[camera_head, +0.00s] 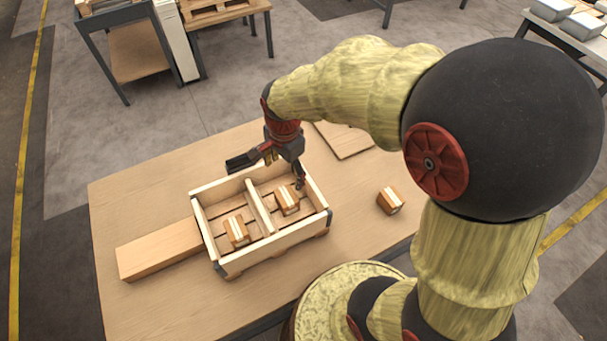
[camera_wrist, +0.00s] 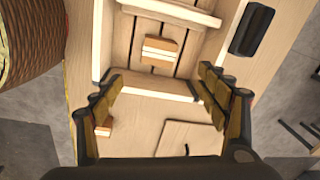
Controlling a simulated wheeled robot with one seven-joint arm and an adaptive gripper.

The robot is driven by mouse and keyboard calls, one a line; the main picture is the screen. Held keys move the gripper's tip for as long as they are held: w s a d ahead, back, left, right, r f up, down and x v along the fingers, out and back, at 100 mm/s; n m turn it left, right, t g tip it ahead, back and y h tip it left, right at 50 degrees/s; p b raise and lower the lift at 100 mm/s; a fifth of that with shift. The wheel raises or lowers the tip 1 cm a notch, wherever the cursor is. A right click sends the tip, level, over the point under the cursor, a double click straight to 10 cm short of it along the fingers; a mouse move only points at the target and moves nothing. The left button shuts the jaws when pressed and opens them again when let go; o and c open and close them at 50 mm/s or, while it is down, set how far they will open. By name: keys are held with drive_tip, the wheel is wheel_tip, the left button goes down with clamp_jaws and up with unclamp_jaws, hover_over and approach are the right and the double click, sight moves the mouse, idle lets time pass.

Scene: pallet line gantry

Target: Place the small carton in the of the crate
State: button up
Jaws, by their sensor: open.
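The wooden crate (camera_head: 270,246) stands on the table, split by a divider into two compartments. One small brown carton with a white band (camera_head: 237,230) lies in its left compartment and another (camera_head: 287,200) in its right compartment. The latter also shows in the wrist view (camera_wrist: 159,50). A third small carton (camera_head: 390,201) lies on the table right of the crate; in the wrist view (camera_wrist: 104,128) my left finger partly hides it. My gripper (camera_head: 284,168) is open and empty above the crate's right end. Its fingers spread wide in the wrist view (camera_wrist: 161,78).
A long wooden block (camera_head: 160,250) lies against the crate's left side. A flat board (camera_head: 344,139) lies on the table behind the third carton. A dark block (camera_head: 240,163) shows by the crate's far wall. The table's front left is clear.

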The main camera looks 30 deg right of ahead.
drive_tip(key=s+r+n+t, duration=0.4)
drive_tip(key=s+r+n, duration=1)
drive_tip(key=r, duration=0.3)
drive_tip(key=shift+s+r+n+t, duration=0.25)
drive_tip(key=shift+s+n+t, duration=0.05)
drive_tip(key=shift+s+n, duration=0.1)
